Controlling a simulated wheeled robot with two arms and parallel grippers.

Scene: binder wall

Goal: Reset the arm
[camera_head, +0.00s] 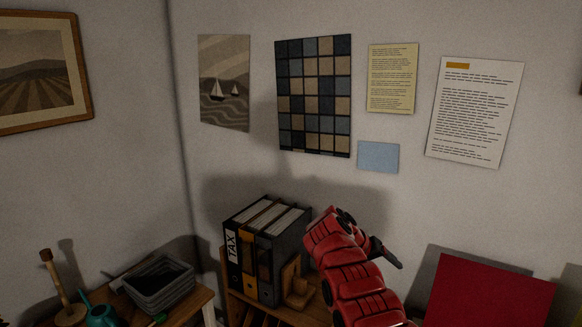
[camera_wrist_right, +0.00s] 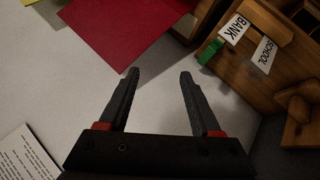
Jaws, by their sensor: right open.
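My right arm (camera_head: 345,265), red with black joints, rises from the bottom of the head view. Its dark right gripper (camera_head: 392,258) points to the right, in front of the wall and to the right of the binders. In the right wrist view the gripper (camera_wrist_right: 160,72) has its two dark fingers spread wide, with nothing between them. My left arm and gripper are not in the head view.
Binders (camera_head: 262,250), one labelled TAX, stand on a wooden shelf beside a wooden bookend (camera_head: 297,285). A red panel (camera_head: 480,293) is at right. A grey crate (camera_head: 157,284) sits at left. Labels BANK (camera_wrist_right: 234,29) and SCHOOL (camera_wrist_right: 265,54) show near a green object (camera_wrist_right: 210,52).

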